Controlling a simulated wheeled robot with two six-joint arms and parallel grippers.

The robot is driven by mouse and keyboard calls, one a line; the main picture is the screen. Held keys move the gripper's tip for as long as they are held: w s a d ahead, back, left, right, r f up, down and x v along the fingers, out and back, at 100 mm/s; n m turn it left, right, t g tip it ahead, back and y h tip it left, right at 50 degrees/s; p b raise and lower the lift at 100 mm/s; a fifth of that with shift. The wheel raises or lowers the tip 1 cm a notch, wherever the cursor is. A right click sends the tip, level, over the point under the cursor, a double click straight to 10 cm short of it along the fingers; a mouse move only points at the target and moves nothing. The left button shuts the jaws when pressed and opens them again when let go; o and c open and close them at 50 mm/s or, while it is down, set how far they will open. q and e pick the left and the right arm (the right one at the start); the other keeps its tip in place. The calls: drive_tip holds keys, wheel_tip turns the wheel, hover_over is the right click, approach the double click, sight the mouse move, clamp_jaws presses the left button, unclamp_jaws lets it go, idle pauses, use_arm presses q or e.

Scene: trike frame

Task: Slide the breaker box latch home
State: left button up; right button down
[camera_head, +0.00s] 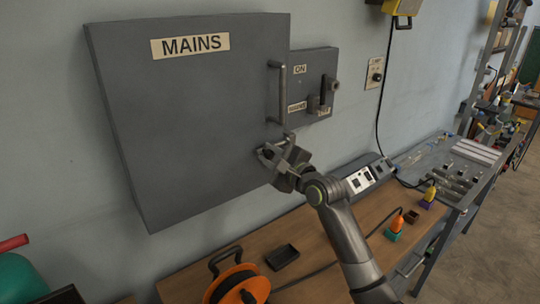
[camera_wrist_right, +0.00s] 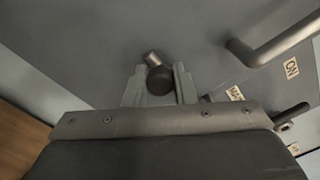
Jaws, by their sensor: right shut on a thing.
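The grey breaker box (camera_head: 190,110) labelled MAINS hangs on the wall with its door closed. A vertical bar handle (camera_head: 277,92) stands on the door's right side. My right gripper (camera_head: 268,153) is at the door's lower right, just below the handle. It is shut on the latch's dark round knob, which shows between the two fingers in the right wrist view (camera_wrist_right: 159,80). A short metal piece (camera_wrist_right: 151,57) of the latch sticks out beside the knob. The gripper hides most of the latch in the head view. My left gripper is not in view.
A smaller switch box (camera_head: 318,75) with a lever and an ON label is right of the door. Below is a wooden bench (camera_head: 330,232) with an orange cable reel (camera_head: 238,284), a black tray (camera_head: 283,257) and a power strip (camera_head: 368,178). A wall switch (camera_head: 376,76) is farther right.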

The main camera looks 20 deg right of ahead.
drive_tip(key=d, duration=0.1)
drive_tip(key=w+d, duration=0.1)
drive_tip(key=d, duration=0.1)
drive_tip(key=shift+r+p, duration=0.15)
drive_tip(key=shift+p, duration=0.15)
drive_tip(key=c, duration=1.5)
unclamp_jaws()
drive_tip(key=shift+w+d, duration=0.1)
drive_tip(key=o, duration=0.3)
drive_tip(key=shift+w+d, duration=0.15)
drive_tip(key=b+v, duration=0.2)
drive_tip(key=v, duration=1.5)
drive_tip(key=shift+s, duration=0.2)
